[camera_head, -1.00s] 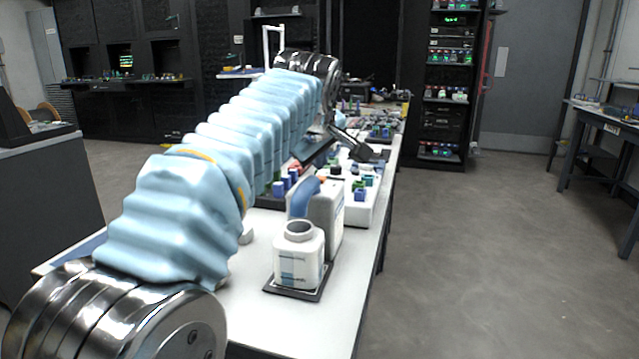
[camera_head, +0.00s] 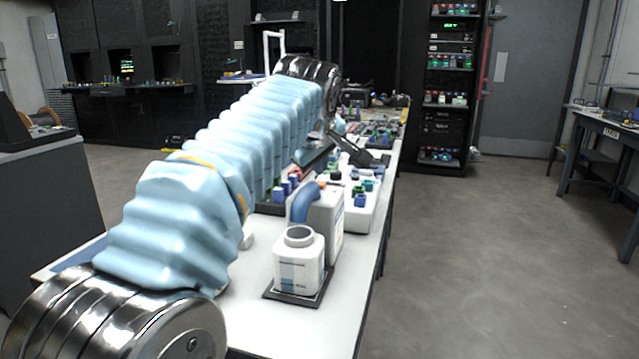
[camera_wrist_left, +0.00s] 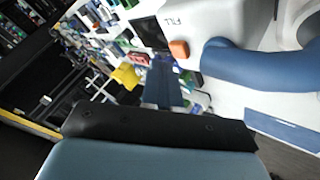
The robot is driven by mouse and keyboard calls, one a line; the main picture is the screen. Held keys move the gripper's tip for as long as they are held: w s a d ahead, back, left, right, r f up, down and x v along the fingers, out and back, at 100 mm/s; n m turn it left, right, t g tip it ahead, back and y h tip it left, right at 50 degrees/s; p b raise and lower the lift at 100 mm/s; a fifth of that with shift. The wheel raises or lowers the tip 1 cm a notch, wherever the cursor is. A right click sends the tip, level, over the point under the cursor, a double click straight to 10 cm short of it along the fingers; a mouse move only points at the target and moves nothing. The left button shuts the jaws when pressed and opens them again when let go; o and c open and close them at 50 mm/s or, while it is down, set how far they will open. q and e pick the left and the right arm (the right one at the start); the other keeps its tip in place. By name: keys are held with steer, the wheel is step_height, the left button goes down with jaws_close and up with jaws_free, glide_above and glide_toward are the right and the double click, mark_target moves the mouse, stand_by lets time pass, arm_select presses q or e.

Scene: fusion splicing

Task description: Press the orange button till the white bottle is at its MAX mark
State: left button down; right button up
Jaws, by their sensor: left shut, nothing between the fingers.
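The white bottle (camera_head: 299,268), open at the top, stands upright on a dark flat base on the bench. Its markings are too small to read and I cannot tell its fill level. Behind it is a pale dispenser (camera_head: 329,228) with a curved blue spout (camera_head: 305,203) over the bottle side. In the left wrist view the orange button (camera_wrist_left: 179,49) sits on the dispenser beside the word FILL, near the blue spout (camera_wrist_left: 262,66). My left gripper (camera_head: 368,158) is shut and empty, beyond the dispenser; its dark fingers (camera_wrist_left: 162,66) are apart from the button in the picture. My right gripper is not visible.
The white bench (camera_head: 335,315) holds several small blue and green parts (camera_head: 283,188) and a white tray (camera_head: 360,215) behind the dispenser. More equipment lies along its far end. Open floor (camera_head: 480,260) is right of the bench.

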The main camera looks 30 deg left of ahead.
arm_select(q)
steer(key=shift+f, duration=0.1)
stand_by(0.8)
steer(key=shift+f+b, duration=0.35)
steer(key=shift+b, duration=0.35)
steer(key=shift+f+b, duration=0.45)
steer(key=shift+b, duration=0.2)
stand_by(0.4)
steer(key=shift+r, duration=0.1)
stand_by(0.3)
steer(key=shift+r+p, duration=0.6)
steer(key=shift+r, duration=0.2)
steer(key=shift+r+p, duration=1.9)
steer(key=shift+r, duration=0.6)
